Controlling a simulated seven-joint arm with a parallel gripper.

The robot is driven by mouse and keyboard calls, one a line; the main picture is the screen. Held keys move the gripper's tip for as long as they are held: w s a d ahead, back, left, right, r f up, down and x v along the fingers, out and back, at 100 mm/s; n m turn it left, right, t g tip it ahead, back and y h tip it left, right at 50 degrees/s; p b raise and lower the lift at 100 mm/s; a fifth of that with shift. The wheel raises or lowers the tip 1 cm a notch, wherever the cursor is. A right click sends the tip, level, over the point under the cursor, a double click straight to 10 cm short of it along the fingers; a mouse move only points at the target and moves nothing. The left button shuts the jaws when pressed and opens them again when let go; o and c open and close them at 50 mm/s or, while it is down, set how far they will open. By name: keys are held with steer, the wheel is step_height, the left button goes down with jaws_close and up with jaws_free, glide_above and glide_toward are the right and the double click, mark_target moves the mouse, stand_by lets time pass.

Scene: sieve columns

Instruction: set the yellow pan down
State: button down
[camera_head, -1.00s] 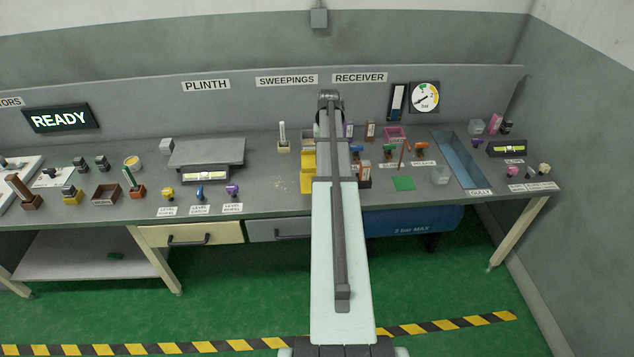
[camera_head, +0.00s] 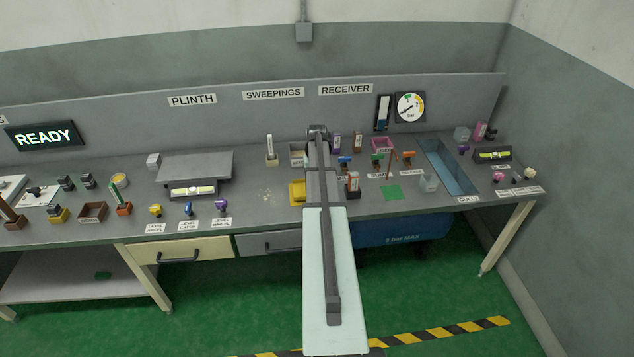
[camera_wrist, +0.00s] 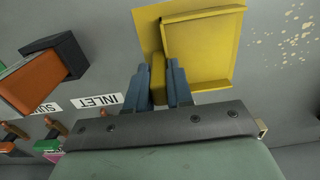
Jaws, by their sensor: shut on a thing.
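The yellow pan (camera_wrist: 203,48) fills the top middle of the wrist view, a shallow square tray with a raised rim. Its stubby handle (camera_wrist: 158,80) is between the two blue fingers of my gripper (camera_wrist: 158,88), which is shut on it. A flat yellow patch (camera_wrist: 147,28) shows beside and behind the pan, on the grey bench. In the head view the pan area shows as yellow (camera_head: 297,192) left of my arm, which hides the rest and my fingertips. Whether the pan touches the bench, I cannot tell.
Pale specks (camera_head: 266,195) lie on the bench left of the pan, also at upper right in the wrist view (camera_wrist: 298,22). A dark block with an orange face (camera_wrist: 45,72) and the INLET label (camera_wrist: 97,101) are close on the wrist view's left.

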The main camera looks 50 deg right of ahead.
steer(key=shift+f, duration=0.4)
steer(key=shift+f, duration=0.1)
steer(key=c, duration=1)
jaws_free()
step_height(320, 180, up, 12)
steer(key=shift+r, duration=0.15)
